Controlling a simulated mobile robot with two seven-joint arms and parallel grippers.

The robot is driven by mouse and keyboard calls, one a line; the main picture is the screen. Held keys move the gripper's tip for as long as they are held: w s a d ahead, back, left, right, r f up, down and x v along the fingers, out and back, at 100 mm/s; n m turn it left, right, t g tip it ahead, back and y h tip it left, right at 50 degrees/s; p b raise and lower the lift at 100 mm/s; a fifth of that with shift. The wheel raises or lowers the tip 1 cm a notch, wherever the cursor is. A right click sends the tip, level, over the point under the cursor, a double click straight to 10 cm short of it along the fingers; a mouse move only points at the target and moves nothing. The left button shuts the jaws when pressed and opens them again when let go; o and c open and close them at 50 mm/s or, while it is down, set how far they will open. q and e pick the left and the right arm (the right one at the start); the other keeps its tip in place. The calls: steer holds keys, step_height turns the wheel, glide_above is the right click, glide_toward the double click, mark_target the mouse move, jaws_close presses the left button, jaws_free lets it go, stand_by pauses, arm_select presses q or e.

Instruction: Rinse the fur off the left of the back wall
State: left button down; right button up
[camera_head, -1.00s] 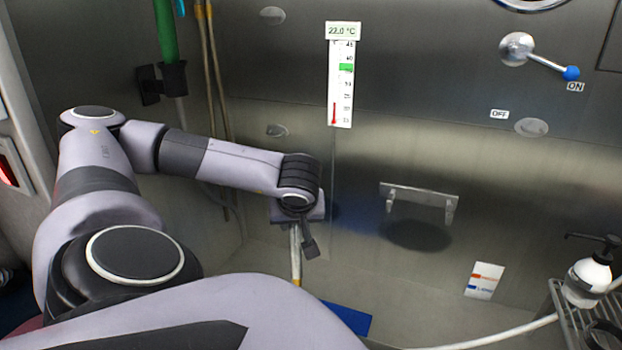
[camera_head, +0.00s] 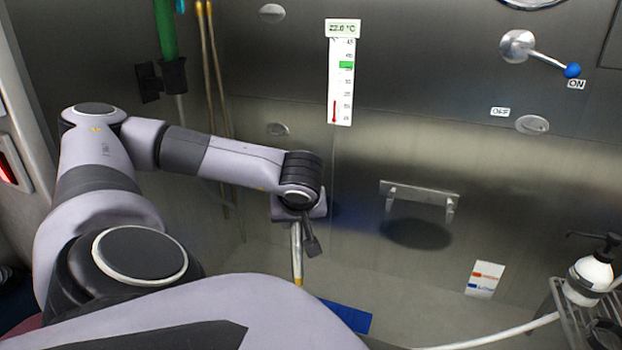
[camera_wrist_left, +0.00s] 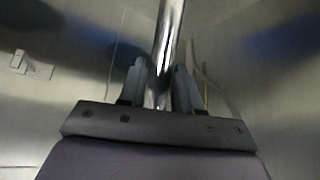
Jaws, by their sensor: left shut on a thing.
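My left gripper (camera_head: 308,238) is at the end of the arm from the left, in front of the lower left of the steel back wall (camera_head: 285,85). In the left wrist view its fingers (camera_wrist_left: 157,88) are shut on a shiny metal tube (camera_wrist_left: 168,38). In the head view the tube (camera_head: 297,252) hangs below the wrist, with a yellowish band near its lower end. I cannot make out fur or water on the wall; my arm hides part of it. My right gripper is not in view.
A lever with a blue knob (camera_head: 572,71) points toward the ON label. A thermometer strip (camera_head: 341,85) and a metal bracket (camera_head: 418,193) are on the wall. A pump bottle (camera_head: 588,280) stands on a wire rack at right. A white hose (camera_head: 500,332) runs along the bottom.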

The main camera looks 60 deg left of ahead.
arm_select(q)
steer(key=shift+s+a, duration=0.1)
steer(key=shift+a, duration=0.05)
steer(key=shift+w+d, duration=0.45)
steer(key=shift+d, duration=0.05)
step_height(320, 180, up, 7)
steer(key=p, duration=0.5)
steer(key=shift+r, duration=0.1)
stand_by(0.8)
